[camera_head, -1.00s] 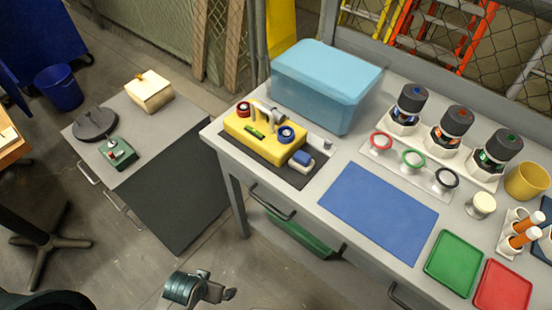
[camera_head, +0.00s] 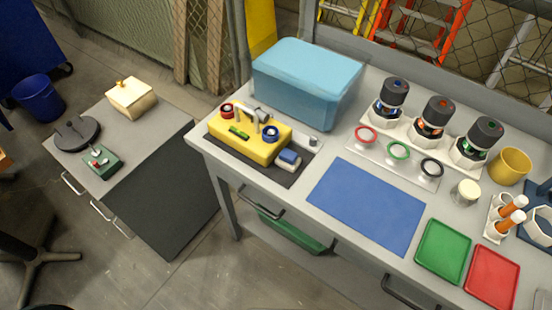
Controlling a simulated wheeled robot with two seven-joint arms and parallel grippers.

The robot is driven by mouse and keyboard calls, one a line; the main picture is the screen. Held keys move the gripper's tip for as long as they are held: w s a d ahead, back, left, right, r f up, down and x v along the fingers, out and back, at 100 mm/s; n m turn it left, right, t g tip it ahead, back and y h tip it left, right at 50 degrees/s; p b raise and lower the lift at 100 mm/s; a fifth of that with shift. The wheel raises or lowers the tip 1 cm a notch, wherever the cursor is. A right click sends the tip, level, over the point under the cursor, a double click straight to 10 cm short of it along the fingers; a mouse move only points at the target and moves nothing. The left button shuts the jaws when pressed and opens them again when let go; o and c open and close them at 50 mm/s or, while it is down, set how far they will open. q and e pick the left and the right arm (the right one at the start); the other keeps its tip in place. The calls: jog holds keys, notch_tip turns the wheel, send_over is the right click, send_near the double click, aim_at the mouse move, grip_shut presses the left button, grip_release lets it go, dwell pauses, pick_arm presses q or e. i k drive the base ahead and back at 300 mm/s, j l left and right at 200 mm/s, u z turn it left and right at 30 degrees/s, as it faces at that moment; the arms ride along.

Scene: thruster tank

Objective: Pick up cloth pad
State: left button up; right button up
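I cannot tell for sure which thing is the cloth pad. A flat blue mat (camera_head: 366,204) lies on the middle of the grey workbench. A small jar with a cream round top (camera_head: 466,193) stands to the right of the mat. A pale grey piece (camera_head: 542,300) is cut off at the bottom right edge, too little of it to name. Neither of my grippers is in view.
A yellow device (camera_head: 250,140) sits in a dark tray at the bench's left, before a blue bin (camera_head: 307,82). Dark-capped thrusters (camera_head: 435,118), coloured rings (camera_head: 398,151), a green tray (camera_head: 443,251), a red tray (camera_head: 491,277) and a yellow cup (camera_head: 510,166) fill the right.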

aim_at(289, 160)
jog(key=u, duration=1.5)
jog(key=k+l, duration=0.2)
jog(key=k, duration=0.35)
jog(key=k+l+u, duration=0.1)
jog(key=k, duration=0.45)
